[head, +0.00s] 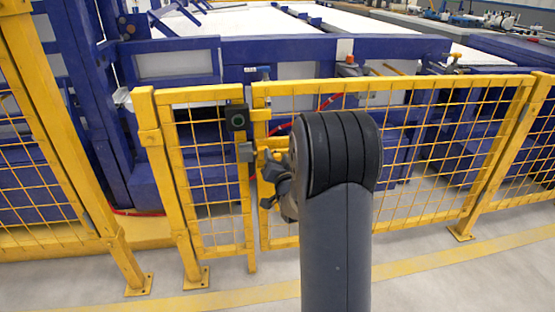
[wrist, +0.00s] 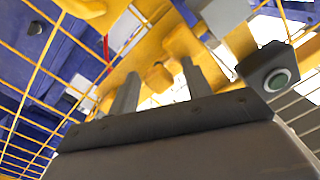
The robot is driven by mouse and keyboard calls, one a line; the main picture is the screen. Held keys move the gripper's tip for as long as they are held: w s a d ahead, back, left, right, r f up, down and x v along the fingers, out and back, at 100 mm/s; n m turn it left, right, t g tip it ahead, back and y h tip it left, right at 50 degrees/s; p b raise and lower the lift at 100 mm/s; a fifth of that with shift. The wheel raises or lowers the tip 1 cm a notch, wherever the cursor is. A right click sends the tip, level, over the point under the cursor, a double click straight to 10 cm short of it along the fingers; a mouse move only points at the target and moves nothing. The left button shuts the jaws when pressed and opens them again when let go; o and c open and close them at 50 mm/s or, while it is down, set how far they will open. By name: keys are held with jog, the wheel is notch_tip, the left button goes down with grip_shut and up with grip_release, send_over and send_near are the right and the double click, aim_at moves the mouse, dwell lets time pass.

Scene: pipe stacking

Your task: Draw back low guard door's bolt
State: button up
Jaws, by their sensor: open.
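The low guard door (head: 208,247) is a narrow yellow mesh panel, standing closed in the yellow fence in the head view. Its yellow bolt (head: 272,145) is at the door's right edge, beside a grey block (head: 246,152), and is partly hidden by my arm. My gripper (head: 268,188) is just below the bolt in the head view, mostly behind my arm. In the wrist view my gripper (wrist: 160,85) is open, and a rounded yellow knob (wrist: 158,78) shows between its two grey fingers. I cannot tell whether the fingers touch it.
Yellow mesh fence (head: 440,150) runs to the right. Blue machinery (head: 180,60) stands behind it. The floor in front is clear.

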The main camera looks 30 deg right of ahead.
grip_shut()
dwell(0.4)
jog(key=shift+s+d+b, duration=0.2)
jog(key=shift+s+d, duration=0.05)
jog(key=shift+d, duration=0.7)
jog(key=shift+s+d+b, duration=0.15)
jog(key=shift+s+d, duration=0.15)
jog(key=shift+d, duration=0.65)
jog(key=shift+s+d+b, duration=0.2)
jog(key=shift+s+d, duration=0.05)
jog(key=shift+d, duration=0.7)
grip_release()
jog(key=shift+d, duration=0.15)
jog(key=shift+s, duration=0.1)
